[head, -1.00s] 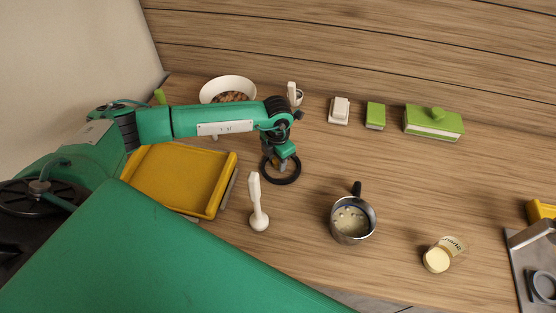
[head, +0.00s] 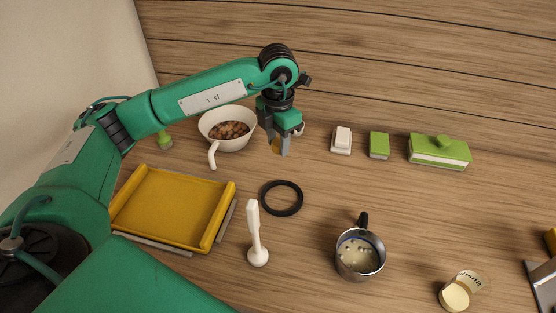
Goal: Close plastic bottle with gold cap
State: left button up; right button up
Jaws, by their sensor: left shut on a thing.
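My left gripper (head: 281,148) points down above the table, left of centre, and is shut on a small gold piece (head: 275,145). It looks like the gold cap, but the fingers hide most of it. A clear container (head: 467,286) with dark lettering and cream-coloured contents stands at the lower right; it appears to be the plastic bottle. No gold cap shows on it. The gripper is well to the left of it and farther back. My right gripper is not in view.
A black ring (head: 282,199) lies below the gripper. A white blender-like tool (head: 257,255) and a metal mug (head: 360,262) stand between gripper and container. A yellow tray (head: 173,207), white pan (head: 226,142) and green butter dish (head: 440,152) are around. The table centre-right is clear.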

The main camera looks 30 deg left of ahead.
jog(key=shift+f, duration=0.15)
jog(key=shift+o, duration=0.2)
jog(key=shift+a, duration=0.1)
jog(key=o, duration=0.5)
